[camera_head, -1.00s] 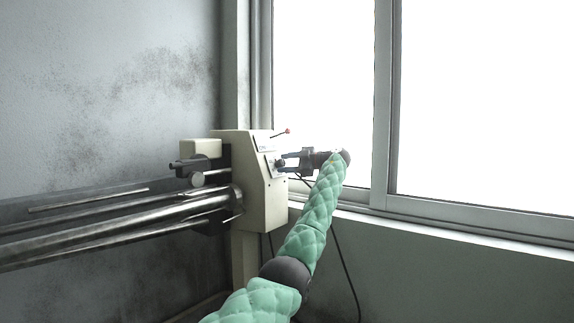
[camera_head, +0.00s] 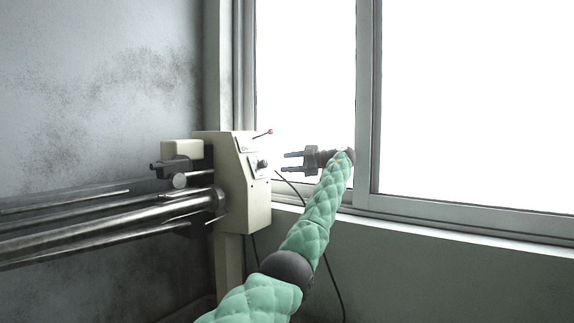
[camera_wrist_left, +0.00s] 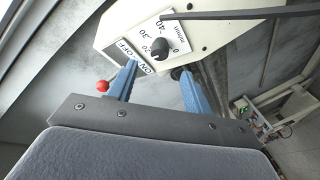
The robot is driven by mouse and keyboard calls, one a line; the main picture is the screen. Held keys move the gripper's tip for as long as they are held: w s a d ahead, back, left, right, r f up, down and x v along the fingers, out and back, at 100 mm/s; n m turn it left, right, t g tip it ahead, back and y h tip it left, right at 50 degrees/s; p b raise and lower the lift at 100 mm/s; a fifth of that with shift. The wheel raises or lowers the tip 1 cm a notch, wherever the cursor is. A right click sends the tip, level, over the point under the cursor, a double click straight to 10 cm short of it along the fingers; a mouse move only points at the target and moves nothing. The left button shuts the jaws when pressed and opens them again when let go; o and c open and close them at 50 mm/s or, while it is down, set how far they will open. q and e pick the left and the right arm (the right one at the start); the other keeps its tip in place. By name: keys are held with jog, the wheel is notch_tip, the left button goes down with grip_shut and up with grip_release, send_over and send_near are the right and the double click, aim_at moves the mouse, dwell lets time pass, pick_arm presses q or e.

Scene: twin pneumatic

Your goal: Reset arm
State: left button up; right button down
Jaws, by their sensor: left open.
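My left gripper (camera_head: 290,162) is open and empty, to the right of the beige machine box (camera_head: 243,185), with a gap between its fingertips and the box. In the left wrist view, the two blue fingers (camera_wrist_left: 158,80) point toward the box's face, with a black knob (camera_wrist_left: 160,48) beyond them. The labels ON and OFF and a numbered dial panel (camera_wrist_left: 172,36) show there. My right gripper is not in view.
Long metal rails (camera_head: 110,222) run left from the box. A window (camera_head: 300,80) and its sill (camera_head: 430,232) stand behind my arm. A dark cable (camera_head: 333,275) hangs below. In the left wrist view, a small green-lit unit (camera_wrist_left: 245,112) stands at right.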

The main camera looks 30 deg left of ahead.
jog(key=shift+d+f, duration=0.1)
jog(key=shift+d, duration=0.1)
